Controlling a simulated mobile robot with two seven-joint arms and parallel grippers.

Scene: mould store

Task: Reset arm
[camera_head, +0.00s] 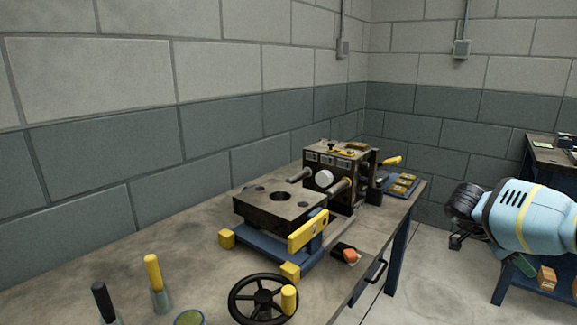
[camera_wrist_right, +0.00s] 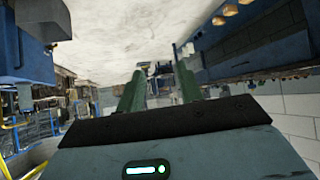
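In the wrist view two green fingers stand apart with only background between them, so my right gripper (camera_wrist_right: 158,74) is open and empty. Its grey-teal housing with a green light fills the bottom of that view. My left gripper is not in view.
A workbench (camera_head: 190,255) bears an opened mould (camera_head: 275,206) on a blue stand, a black handwheel (camera_head: 250,301), yellow- and black-handled tools and a blue tray (camera_head: 402,186). A block wall stands behind. A second bench (camera_head: 551,156) is at right. Floor (camera_head: 425,280) shows between.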

